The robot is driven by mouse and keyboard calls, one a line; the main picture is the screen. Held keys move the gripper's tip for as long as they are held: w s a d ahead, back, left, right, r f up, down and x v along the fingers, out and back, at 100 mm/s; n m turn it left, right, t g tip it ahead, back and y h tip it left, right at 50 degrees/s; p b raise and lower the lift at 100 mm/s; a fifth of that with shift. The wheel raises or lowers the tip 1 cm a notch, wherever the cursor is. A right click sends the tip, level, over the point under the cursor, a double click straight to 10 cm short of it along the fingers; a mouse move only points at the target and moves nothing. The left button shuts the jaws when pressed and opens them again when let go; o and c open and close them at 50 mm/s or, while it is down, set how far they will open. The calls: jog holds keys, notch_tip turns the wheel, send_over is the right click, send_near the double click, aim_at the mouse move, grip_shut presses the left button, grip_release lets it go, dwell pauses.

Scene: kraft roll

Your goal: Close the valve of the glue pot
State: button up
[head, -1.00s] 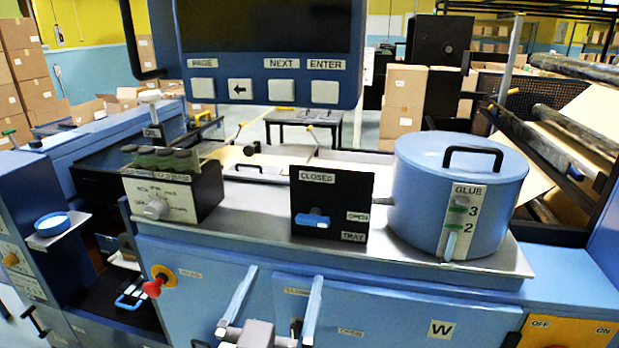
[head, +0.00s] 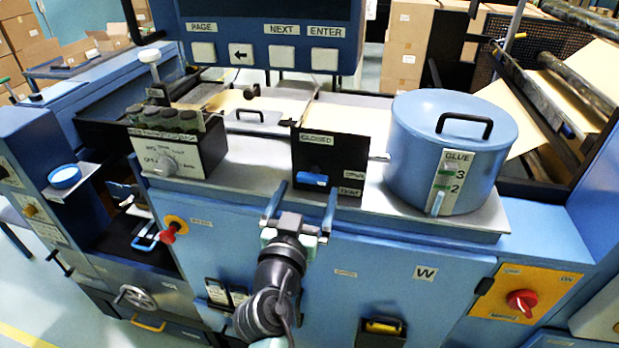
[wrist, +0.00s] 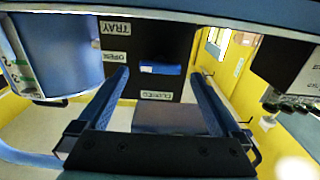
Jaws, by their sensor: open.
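The blue glue pot (head: 450,140) stands on the right of the metal deck, with a marked gauge strip and a small light-blue lever (head: 437,203) low on its front. Left of it is a black panel (head: 335,160) labelled CLOSED at the top, OPEN at the right and TRAY below. Its blue handle (head: 312,179) lies horizontally; it also shows in the wrist view (wrist: 160,69). My gripper (head: 303,195) is open and empty in front of the panel, its fingers on either side of the handle in the wrist view (wrist: 160,76). I see no contact.
A box with a dial (head: 165,160) stands left of the panel. A red knob (head: 170,232) projects from the front at left, and a red switch (head: 522,302) at right. A button console (head: 270,45) hangs above. The deck between dial box and panel is clear.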

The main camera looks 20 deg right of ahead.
aim_at(314, 176)
jog(key=shift+x, duration=1.3)
jog(key=c, duration=1.3)
